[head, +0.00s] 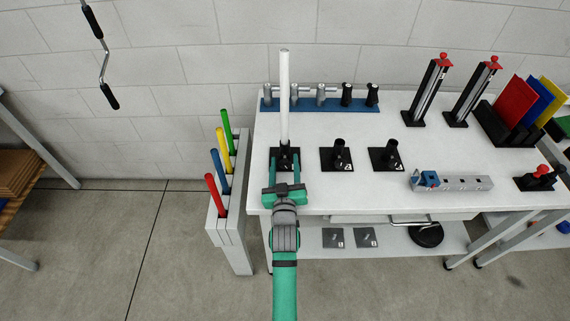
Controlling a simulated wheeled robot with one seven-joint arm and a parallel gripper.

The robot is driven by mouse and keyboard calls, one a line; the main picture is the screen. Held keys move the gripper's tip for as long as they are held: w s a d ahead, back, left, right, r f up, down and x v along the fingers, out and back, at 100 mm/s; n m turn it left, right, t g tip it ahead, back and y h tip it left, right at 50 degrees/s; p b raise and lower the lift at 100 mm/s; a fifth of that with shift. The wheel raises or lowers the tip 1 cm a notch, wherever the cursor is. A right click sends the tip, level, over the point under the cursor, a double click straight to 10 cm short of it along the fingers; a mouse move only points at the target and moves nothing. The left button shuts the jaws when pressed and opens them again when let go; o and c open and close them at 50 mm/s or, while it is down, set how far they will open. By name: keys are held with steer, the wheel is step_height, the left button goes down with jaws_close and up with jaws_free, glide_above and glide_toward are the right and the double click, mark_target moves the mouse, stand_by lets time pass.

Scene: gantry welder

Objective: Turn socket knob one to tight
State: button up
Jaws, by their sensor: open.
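A white rod (284,95) stands upright in the leftmost black socket (284,153) near the table's left front. I take this socket as number one; its label is hidden behind my gripper. My gripper (285,166) is open at the front of this socket, with one green finger on each side of its lower part. I cannot tell whether the fingers touch it. The knob is too small and too covered to make out, so its setting does not show. Two similar black sockets, the middle one (339,155) and the right one (386,155), stand empty to the right.
Colored rods stand in a white rack (232,215) left of the table (440,135). Behind the sockets is a blue strip (333,106) with several cylinders. A grey bar (455,183) lies at front right. Two red-topped uprights (430,88) stand farther back.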

steer(key=shift+w, duration=0.1)
steer(key=c, duration=1.1)
steer(key=shift+o, duration=0.2)
steer(key=shift+m, duration=2.4)
steer(key=shift+f, duration=0.1)
steer(key=o, duration=1.1)
steer(key=shift+c, duration=0.2)
steer(key=s, duration=1.1)
